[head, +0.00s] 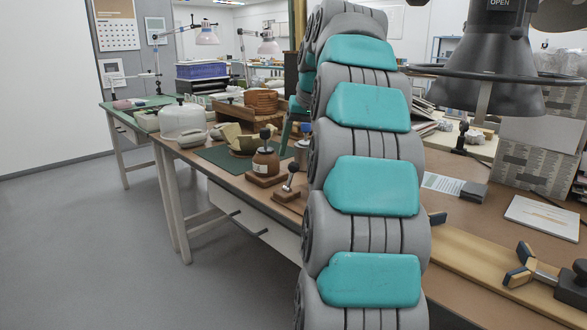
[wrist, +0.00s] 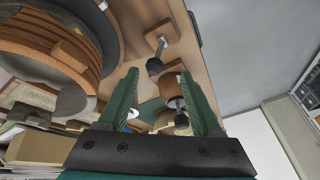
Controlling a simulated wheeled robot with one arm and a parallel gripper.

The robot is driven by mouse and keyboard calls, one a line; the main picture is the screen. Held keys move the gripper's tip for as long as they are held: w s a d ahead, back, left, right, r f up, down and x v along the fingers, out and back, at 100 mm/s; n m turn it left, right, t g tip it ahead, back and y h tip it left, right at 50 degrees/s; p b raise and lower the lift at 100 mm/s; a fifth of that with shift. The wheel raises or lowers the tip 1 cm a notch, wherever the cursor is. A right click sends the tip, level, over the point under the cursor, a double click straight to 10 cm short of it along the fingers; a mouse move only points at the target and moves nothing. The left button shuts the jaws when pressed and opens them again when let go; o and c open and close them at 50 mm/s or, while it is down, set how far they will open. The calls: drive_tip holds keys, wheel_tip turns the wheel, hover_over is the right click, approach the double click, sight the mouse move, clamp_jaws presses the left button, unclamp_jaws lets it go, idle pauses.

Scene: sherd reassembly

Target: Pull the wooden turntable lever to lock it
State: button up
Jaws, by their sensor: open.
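A short metal lever with a black ball knob (head: 291,175) stands tilted on a small wooden base at the table's front edge. It likely shows in the wrist view (wrist: 157,58), beyond my fingertips. My gripper (wrist: 159,76) is open, with nothing seen held between its green fingers. In the head view one green finger (head: 287,131) shows beside my arm, which hides the rest. A brown knobbed piece (head: 265,162) on a wooden block stands left of the lever. A large round brown banded thing (wrist: 60,45) fills the wrist view's left; I cannot tell if it is the turntable.
A green mat (head: 222,158) with a pale, broken-looking vessel (head: 242,140) lies behind the brown piece. A white domed cover (head: 181,122) stands farther left. A wooden board with a clamp (head: 535,268) lies at right. The floor (head: 120,240) at left is clear.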

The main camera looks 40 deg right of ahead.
sight(295, 163)
drive_tip(key=shift+d+r, duration=0.1)
drive_tip(key=shift+d, duration=0.45)
drive_tip(key=shift+x, duration=3.8)
drive_tip(key=shift+r, duration=0.1)
clamp_jaws()
